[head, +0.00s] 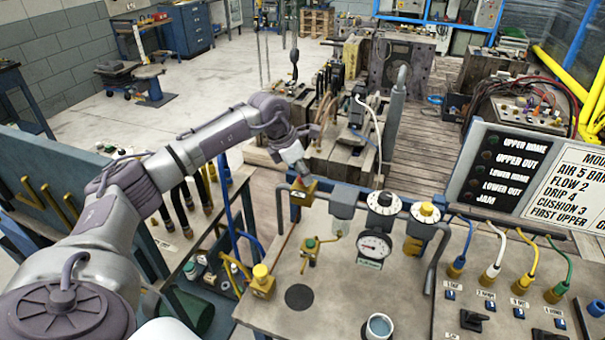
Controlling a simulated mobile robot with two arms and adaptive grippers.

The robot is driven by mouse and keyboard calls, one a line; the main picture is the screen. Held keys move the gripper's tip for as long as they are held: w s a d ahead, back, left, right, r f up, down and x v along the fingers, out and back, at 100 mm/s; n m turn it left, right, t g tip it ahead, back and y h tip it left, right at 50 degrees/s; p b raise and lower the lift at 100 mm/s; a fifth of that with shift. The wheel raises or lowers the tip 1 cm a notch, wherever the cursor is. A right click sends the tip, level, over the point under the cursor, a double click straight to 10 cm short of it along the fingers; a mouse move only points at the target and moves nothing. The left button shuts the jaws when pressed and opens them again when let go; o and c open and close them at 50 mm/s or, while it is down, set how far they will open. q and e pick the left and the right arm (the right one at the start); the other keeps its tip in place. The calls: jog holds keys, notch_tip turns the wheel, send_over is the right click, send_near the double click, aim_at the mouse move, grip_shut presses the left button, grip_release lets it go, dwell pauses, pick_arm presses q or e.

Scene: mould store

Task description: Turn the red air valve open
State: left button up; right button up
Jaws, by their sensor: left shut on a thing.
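My left arm reaches in from the left, and its gripper (299,176) points down at the brass valve body (305,190) at the back left of the grey panel. The gripper is shut on the valve's handle. A small reddish-brown part shows at the fingertips, but the fingers hide most of the handle, so its angle cannot be told. A copper-coloured pipe (284,243) runs from below the valve to a brass fitting with a yellow knob (261,273). My right gripper is not in view.
Right of the valve stand a clear-bowled filter (342,212), a white dial (384,202), a yellow-knobbed regulator (426,212) and a pressure gauge (374,246). A small cup (379,326) stands at the front. Hoses (493,255) rise at the right. A sign board (540,175) stands behind.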

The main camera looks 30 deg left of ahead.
pick_arm(q)
jog(key=o, duration=1.1)
jog(key=shift+o, duration=0.2)
jog(key=v, duration=1.2)
jog(key=shift+d, duration=0.1)
